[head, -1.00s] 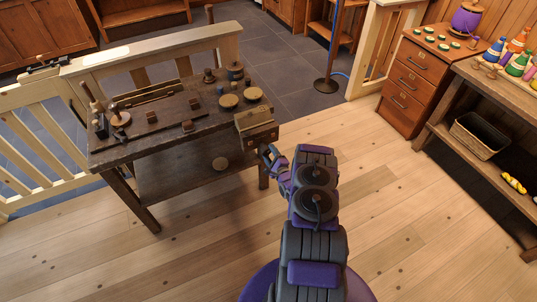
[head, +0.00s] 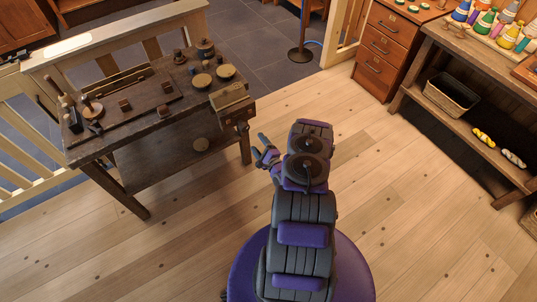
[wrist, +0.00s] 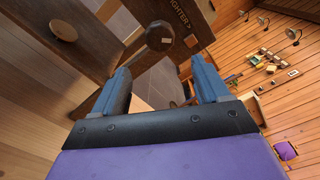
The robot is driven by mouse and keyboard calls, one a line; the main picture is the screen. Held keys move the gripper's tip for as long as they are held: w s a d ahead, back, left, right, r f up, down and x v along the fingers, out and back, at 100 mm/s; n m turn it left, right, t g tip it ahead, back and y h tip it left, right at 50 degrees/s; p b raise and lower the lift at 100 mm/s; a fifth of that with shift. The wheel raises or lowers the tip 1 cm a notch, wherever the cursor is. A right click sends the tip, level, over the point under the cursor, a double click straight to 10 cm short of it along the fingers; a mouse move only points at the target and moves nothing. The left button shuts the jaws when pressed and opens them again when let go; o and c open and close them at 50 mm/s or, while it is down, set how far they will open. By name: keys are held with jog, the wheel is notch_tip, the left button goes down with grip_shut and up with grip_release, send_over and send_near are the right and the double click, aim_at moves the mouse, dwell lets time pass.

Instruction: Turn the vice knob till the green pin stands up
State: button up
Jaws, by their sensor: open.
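The wooden vice (head: 231,97) is fixed at the right end of the dark workbench (head: 140,124). In the wrist view its dark round knob (wrist: 159,37) shows ahead of the fingertips, beside a wooden face with the lettering "IGHTER" and an arrow. My gripper (head: 265,151) is to the right of the vice in the head view, apart from it. In the wrist view my gripper (wrist: 160,78) is open, its two blue fingers spread with nothing held between them. The knob lies beyond the gap, not touching the fingers. I cannot make out a green pin in either view.
Discs, small blocks and a rail lie on the bench top. A pale wooden fence (head: 110,42) runs behind the bench. Drawers (head: 386,48) and a side table with bottles stand at right. The plank floor between is clear.

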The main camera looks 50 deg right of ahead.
jog(key=p+v, duration=0.1)
jog(key=v, duration=0.7)
jog(key=shift+p, duration=0.4)
